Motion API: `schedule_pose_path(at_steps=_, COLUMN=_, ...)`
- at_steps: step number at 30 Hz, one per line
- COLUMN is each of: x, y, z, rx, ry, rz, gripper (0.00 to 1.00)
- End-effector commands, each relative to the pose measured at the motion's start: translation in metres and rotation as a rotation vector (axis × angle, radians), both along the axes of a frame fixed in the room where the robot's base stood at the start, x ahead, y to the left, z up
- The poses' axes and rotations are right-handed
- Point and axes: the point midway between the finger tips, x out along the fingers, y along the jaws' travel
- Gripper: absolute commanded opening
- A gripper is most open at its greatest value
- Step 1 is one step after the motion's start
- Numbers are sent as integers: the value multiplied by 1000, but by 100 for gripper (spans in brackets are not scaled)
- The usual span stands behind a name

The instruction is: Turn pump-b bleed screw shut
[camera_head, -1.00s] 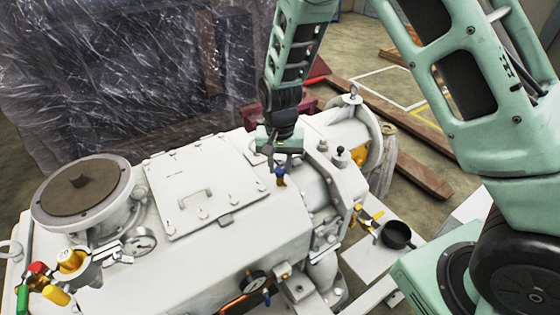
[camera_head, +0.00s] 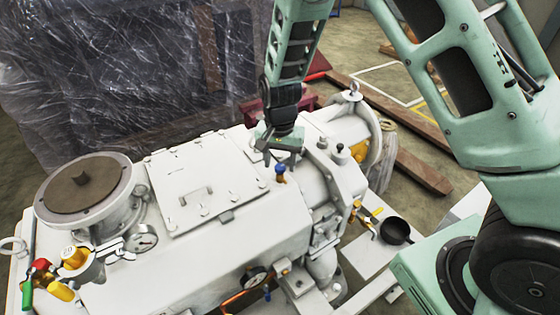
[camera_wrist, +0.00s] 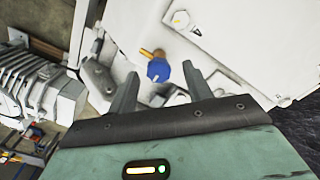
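A blue-knobbed brass screw (camera_head: 280,169) stands on top of the white pump housing (camera_head: 245,240), right of the bolted cover plate. No label shows that this is pump-b's bleed screw. My gripper (camera_head: 277,153) hangs just behind the screw in the head view, with its fingers pointing down. In the wrist view the blue knob (camera_wrist: 158,70) shows in the gap between the two spread fingers of my gripper (camera_wrist: 159,76), with its brass stem pointing up and left. The fingers are open and empty; I see no contact with the knob.
A gauge (camera_head: 257,279) and yellow-handled valves (camera_head: 364,216) sit on the housing's near and right sides. Another gauge (camera_head: 141,238) and coloured handles (camera_head: 62,268) stand at the left. A black pan (camera_head: 396,231) lies at the right. A wrapped crate (camera_head: 120,90) fills the back left.

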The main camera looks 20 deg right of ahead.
Motion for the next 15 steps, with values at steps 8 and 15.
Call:
schedule_pose_path(at_steps=8, x=-1, y=0, z=0, rx=0, ry=4, rz=2, gripper=50)
schedule_pose_path(at_steps=15, x=-1, y=1, z=25, rx=2, ry=0, rz=3, gripper=50)
